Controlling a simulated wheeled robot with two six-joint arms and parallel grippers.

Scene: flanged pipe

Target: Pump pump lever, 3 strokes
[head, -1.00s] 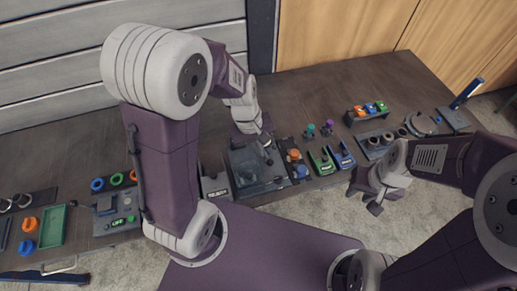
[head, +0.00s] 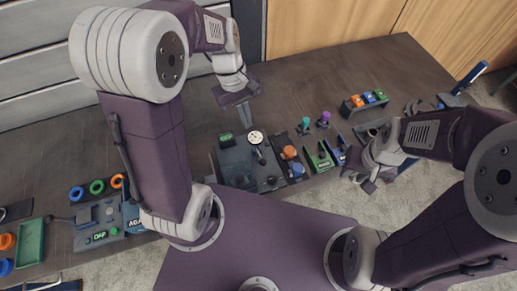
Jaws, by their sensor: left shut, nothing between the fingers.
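A dark grey panel (head: 229,163) stands in the middle of the table, with a round white dial (head: 255,137) and a small green display (head: 225,137) on it. A short dark lever with a pale grey top (head: 260,156) rises just below the dial; it looks like the pump lever, but I cannot be sure. My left gripper (head: 244,118) is shut and empty. It points down above the back of the panel, apart from the lever. My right gripper (head: 366,184) is at the table's front edge, far right of the panel; its fingers are too small to read.
Orange and blue knobs (head: 290,153), a green tray (head: 320,158) and teal and purple pegs (head: 323,119) lie right of the panel. A blue handle (head: 470,77) rises at the far right. A panel reading OFF (head: 100,236) is at left. The back of the table is clear.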

